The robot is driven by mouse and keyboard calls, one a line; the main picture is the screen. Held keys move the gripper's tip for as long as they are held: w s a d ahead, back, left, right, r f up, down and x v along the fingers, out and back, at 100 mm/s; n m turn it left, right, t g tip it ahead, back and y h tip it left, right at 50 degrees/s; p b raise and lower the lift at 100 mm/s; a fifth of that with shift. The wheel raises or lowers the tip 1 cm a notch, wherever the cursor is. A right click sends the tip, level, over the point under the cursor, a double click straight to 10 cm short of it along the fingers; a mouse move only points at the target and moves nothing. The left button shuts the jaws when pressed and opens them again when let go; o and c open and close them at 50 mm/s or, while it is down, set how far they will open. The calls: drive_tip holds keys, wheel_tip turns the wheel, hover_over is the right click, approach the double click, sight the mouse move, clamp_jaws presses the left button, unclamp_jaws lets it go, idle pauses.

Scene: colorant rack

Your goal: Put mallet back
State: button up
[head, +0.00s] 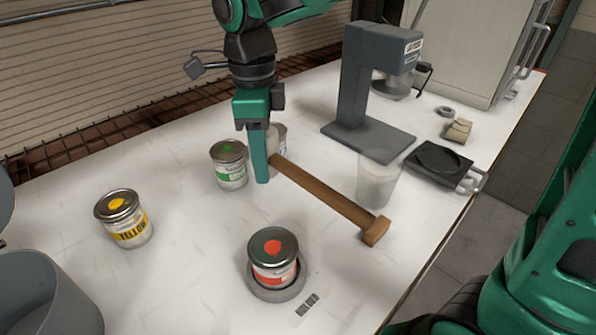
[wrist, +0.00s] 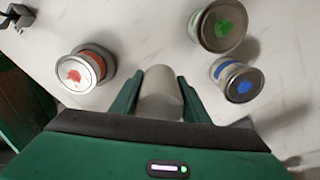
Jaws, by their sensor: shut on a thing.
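The mallet's brown wooden shaft (head: 325,197) slants down to the right from my gripper (head: 262,180) to a short wooden block (head: 376,231) at its far end in the head view. My gripper is shut on the mallet. In the wrist view a pale grey rounded part (wrist: 160,93) sits between the two fingers of my gripper (wrist: 160,90). The shaft is hidden there. In the head view the fingers hide most of the gripped part. I cannot tell whether the mallet touches the table.
A green-marked can (head: 229,166) stands close left of my gripper, and a blue-marked can (wrist: 238,82) close behind it. A red-marked can (head: 273,257) stands in a grey ring in front. A yellow-marked can (head: 124,220) is left. A translucent cup (head: 378,180) stands close behind the shaft.

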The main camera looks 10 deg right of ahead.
drive_tip(key=w+d+f, duration=0.3)
drive_tip(key=d, duration=0.2)
drive_tip(key=w+d+f, duration=0.2)
drive_tip(key=d, duration=0.1)
drive_tip(key=shift+w+f, duration=0.3)
drive_tip(key=shift+f, duration=2.1)
drive_tip(key=o, duration=1.4)
drive_tip(key=shift+f, duration=0.1)
wheel_tip(320, 180, up, 12)
drive_tip(key=shift+r, duration=0.15)
